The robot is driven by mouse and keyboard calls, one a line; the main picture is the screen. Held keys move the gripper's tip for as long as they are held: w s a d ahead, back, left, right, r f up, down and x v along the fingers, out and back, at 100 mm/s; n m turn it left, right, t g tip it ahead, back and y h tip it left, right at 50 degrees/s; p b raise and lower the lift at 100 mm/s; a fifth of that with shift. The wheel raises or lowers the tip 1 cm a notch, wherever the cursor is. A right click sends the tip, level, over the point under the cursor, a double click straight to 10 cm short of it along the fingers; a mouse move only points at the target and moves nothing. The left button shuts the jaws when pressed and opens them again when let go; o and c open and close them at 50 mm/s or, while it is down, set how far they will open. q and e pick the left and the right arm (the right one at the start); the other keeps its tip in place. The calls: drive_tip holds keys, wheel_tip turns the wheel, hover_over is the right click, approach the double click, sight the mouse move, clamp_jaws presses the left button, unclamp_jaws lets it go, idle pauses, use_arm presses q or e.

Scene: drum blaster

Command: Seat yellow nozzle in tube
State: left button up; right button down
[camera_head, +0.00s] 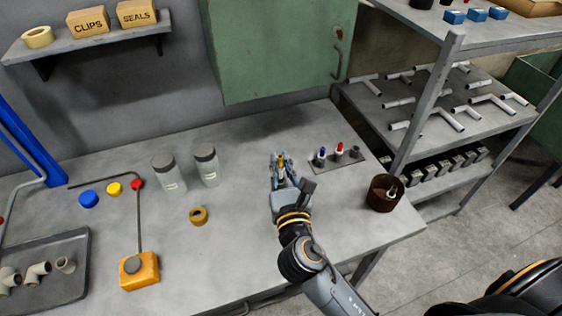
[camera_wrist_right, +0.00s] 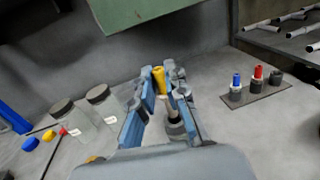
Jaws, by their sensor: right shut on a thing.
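My right gripper (camera_head: 281,163) is shut on the yellow nozzle (camera_wrist_right: 159,76), held above the middle of the workbench. The nozzle also shows between the fingertips in the head view (camera_head: 281,158). In the wrist view a pale shaft (camera_wrist_right: 172,105) shows between the fingers below the yellow part, with a dark round piece (camera_wrist_right: 176,128) under it; I cannot tell whether these belong to the nozzle. A flat rack (camera_head: 336,167) to the right holds a blue-topped piece (camera_head: 321,154), a red-topped piece (camera_head: 339,149) and a dark one (camera_head: 354,152). My left gripper is out of view.
Two capped jars (camera_head: 206,166) stand left of the gripper, with a tan ring (camera_head: 199,215) in front. A brown can (camera_head: 385,193) stands near the bench's right edge. A green cabinet (camera_head: 270,55) hangs behind. An orange block (camera_head: 139,270) with a rod is at front left.

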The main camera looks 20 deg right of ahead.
sight(281, 175)
drive_tip(key=shift+f+b, duration=0.9)
drive_tip(key=shift+f, duration=0.9)
idle(1.2)
drive_tip(key=c, duration=0.8)
unclamp_jaws()
wheel_tip(281, 175, up, 8)
drive_tip(key=p, duration=0.9)
idle(0.4)
